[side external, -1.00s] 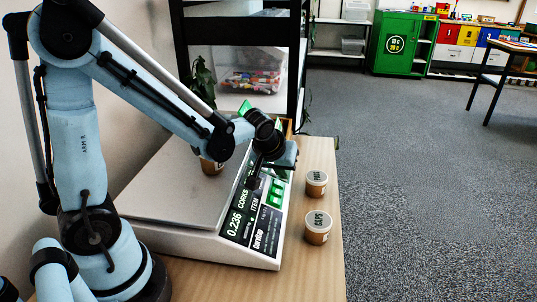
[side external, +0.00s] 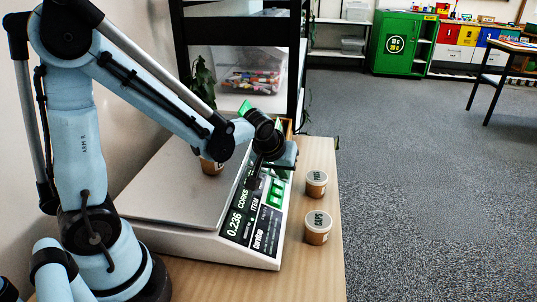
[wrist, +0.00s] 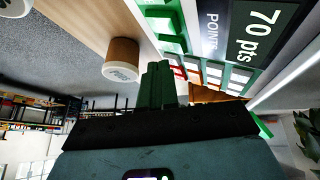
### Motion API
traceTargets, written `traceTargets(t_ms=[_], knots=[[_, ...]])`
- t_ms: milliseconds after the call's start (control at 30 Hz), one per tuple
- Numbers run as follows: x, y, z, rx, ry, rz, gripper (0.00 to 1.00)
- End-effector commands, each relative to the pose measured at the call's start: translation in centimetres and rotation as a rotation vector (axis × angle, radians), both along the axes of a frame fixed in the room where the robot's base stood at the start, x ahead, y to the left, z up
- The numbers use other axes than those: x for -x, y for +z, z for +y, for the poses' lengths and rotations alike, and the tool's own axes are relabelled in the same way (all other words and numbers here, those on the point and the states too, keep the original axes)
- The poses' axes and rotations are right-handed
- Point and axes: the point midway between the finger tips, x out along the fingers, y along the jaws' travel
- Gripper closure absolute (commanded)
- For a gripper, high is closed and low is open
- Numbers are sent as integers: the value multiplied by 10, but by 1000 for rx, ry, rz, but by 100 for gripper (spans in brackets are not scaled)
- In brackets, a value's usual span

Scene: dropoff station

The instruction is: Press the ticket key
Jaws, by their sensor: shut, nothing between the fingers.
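The weighing station (side external: 175,180) stands on a wooden table, its sloped panel facing right. Its display (side external: 238,222) reads 0.236 CORKS. Green keys (side external: 276,192) sit higher on the panel, and I cannot read which is the ticket key. My gripper (side external: 257,182) is shut and empty, pointing down close to the panel by these keys. In the wrist view its green fingers (wrist: 160,72) are together, with a green and white key (wrist: 165,28) just past the tips. Contact cannot be told. A display there (wrist: 262,30) reads 70 pts.
Two lidded tubs, one nearer (side external: 318,228) and one farther (side external: 316,184), stand on the table (side external: 312,270) right of the panel. A brown cup (side external: 211,166) is on the station's plate, partly behind my arm. A dark shelf (side external: 240,32) rises behind.

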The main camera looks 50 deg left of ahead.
Motion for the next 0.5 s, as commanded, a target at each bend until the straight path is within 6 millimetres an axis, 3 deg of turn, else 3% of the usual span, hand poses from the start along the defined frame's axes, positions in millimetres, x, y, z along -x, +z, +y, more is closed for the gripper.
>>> traceTargets(t_ms=[500], knots=[[2, -8, 3, 0, 0, 0, 100]])
